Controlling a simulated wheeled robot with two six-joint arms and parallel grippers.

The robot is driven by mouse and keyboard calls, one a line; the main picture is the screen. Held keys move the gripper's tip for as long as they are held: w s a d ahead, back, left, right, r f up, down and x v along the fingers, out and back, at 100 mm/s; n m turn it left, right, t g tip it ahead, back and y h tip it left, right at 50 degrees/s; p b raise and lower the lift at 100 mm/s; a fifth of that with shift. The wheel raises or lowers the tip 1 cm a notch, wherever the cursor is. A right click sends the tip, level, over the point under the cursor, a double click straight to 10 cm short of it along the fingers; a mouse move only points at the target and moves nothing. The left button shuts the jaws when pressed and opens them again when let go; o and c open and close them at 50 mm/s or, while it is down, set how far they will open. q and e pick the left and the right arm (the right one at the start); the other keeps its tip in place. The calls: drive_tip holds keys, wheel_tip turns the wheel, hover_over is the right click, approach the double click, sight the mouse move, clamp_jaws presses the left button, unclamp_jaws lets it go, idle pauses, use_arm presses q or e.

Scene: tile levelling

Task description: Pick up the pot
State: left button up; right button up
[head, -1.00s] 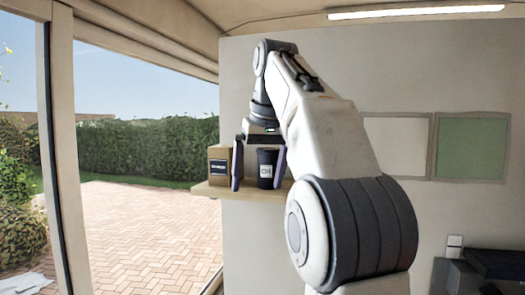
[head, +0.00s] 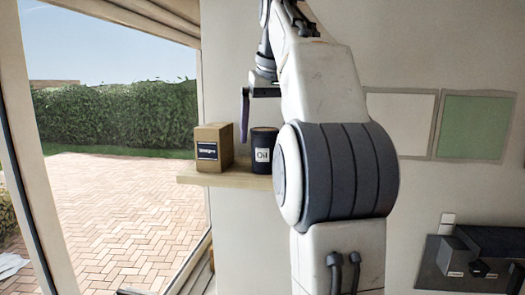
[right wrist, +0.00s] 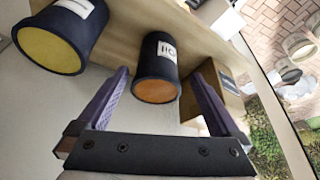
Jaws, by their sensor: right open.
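A dark pot labelled "Oil" (head: 262,152) stands upright on a wooden shelf (head: 225,179). It also shows with an orange top in the right wrist view (right wrist: 157,80). My right gripper (right wrist: 160,76) is open and empty, and the pot appears between its two purple fingers, beyond the tips. In the head view one finger hangs above and left of the pot; the other is hidden by my arm. A second dark pot with a yellow top (right wrist: 50,45) is at the left in the right wrist view. My left gripper is not in view.
A brown cardboard box (head: 213,150) stands close left of the Oil pot; the right wrist view shows it beside one finger (right wrist: 213,95). A dark unit (head: 475,262) with small boxes is at lower right. The wall stands behind the shelf.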

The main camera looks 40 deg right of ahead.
sight(265, 155)
drive_tip(key=shift+s+x, duration=0.15)
drive_tip(key=shift+x, duration=1.1)
drive_tip(key=shift+s+x, duration=0.2)
drive_tip(key=shift+x, duration=1.9)
drive_tip(key=c, duration=1.5)
drive_tip(key=shift+c, duration=0.4)
drive_tip(key=shift+r, duration=0.1)
